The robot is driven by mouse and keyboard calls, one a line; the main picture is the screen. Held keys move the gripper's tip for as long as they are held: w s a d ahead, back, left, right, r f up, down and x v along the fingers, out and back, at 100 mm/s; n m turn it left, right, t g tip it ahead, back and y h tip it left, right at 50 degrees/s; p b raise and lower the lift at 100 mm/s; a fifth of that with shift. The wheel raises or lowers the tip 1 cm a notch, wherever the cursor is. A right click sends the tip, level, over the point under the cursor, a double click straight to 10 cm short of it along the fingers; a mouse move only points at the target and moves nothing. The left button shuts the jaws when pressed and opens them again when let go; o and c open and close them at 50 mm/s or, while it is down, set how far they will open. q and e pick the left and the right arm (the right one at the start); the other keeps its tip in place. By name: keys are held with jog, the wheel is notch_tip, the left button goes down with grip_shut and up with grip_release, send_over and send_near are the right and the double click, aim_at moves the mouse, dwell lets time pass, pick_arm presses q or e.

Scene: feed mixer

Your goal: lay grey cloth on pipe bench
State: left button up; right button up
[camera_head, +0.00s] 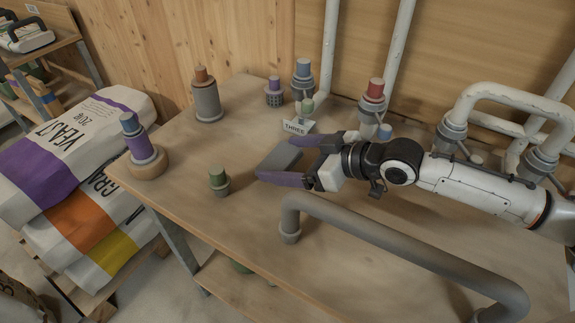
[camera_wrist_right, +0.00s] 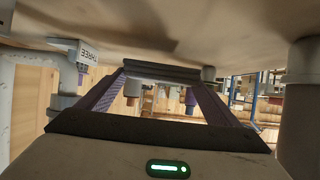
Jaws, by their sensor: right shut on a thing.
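The grey cloth (camera_head: 279,160) looks like a small, flat, folded grey slab. My right gripper (camera_head: 281,161) comes in from the right over the pipe bench (camera_head: 235,256) and is shut on the cloth between its purple fingers. In the right wrist view the cloth shows as a dark bar (camera_wrist_right: 163,72) across the fingertips. The bench is a wooden table with pipes. I cannot tell whether the cloth touches its top. My left gripper is not in view.
A green-topped peg (camera_head: 219,181) stands left of the cloth. A sign reading THREE (camera_head: 296,126) stands behind it. A grey pipe handle (camera_head: 400,250) arches in front of my right arm. A purple-and-blue stack (camera_head: 138,146) stands at the left edge.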

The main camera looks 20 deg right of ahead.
jog(key=shift+f, duration=1.3)
jog(key=shift+f, duration=0.15)
jog(key=o, duration=0.9)
jog(key=shift+o, duration=0.2)
jog(key=shift+r, duration=0.25)
jog(key=v, duration=1.2)
jog(key=shift+f, duration=0.1)
